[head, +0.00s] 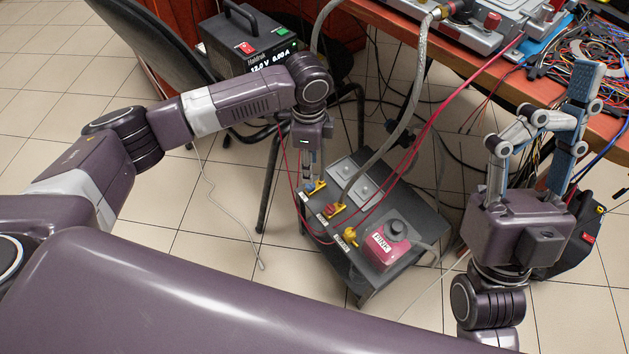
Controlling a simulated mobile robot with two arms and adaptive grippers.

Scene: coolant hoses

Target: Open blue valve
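The blue valve (314,187) is a small blue handle on a yellow body at the left edge of a dark grey stand. My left gripper (309,178) points down just above it, its fingers close to the handle. Whether they touch the handle, and how far they are apart, is too small to tell. A red-handled valve (333,210) and a yellow valve (350,236) sit along the same edge, with small labels beside them. My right gripper (568,100) is raised at the right, fingers up, open and empty, away from the valves.
A power supply (248,42) stands behind my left arm. A cluttered workbench (455,65) fills the upper right.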

